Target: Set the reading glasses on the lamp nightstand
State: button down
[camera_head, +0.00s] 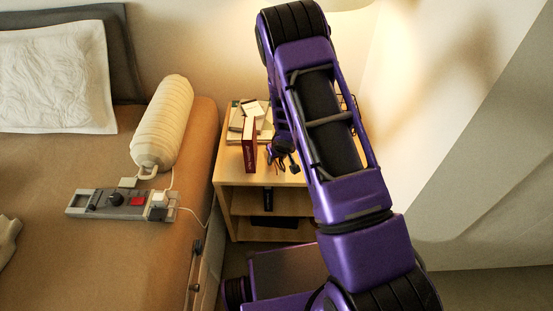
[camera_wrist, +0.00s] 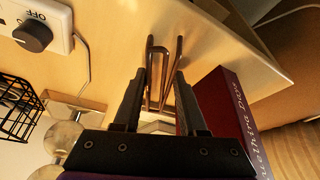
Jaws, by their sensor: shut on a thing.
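The reading glasses (camera_wrist: 151,62), with thin brown frames, are between the fingers of my gripper (camera_wrist: 160,84) in the wrist view. My gripper is shut on them, over the wooden nightstand (camera_wrist: 105,60). I cannot tell whether the glasses touch the top. In the body camera view my gripper (camera_head: 284,160) hangs over the nightstand (camera_head: 229,172), just right of a red book; the glasses are small and partly hidden there. A warm glow lights the wall behind my arm, but the lamp itself is mostly hidden.
The upright red book (camera_head: 249,146) stands close beside my gripper, with pale books (camera_head: 236,118) behind it. A black wire basket (camera_wrist: 18,105) and a white knobbed box (camera_wrist: 36,25) are on the other side. The bed (camera_head: 100,250) with a bolster (camera_head: 163,120) is left.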

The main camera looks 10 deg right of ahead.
jog(key=shift+c, duration=2.3)
grip_release()
jog(key=shift+r+p, duration=0.35)
jog(key=shift+r, duration=0.05)
jog(key=p+v, duration=0.2)
jog(key=v, duration=0.9)
jog(key=shift+r+p, duration=0.25)
jog(key=shift+p, duration=0.1)
jog(key=shift+d, duration=0.1)
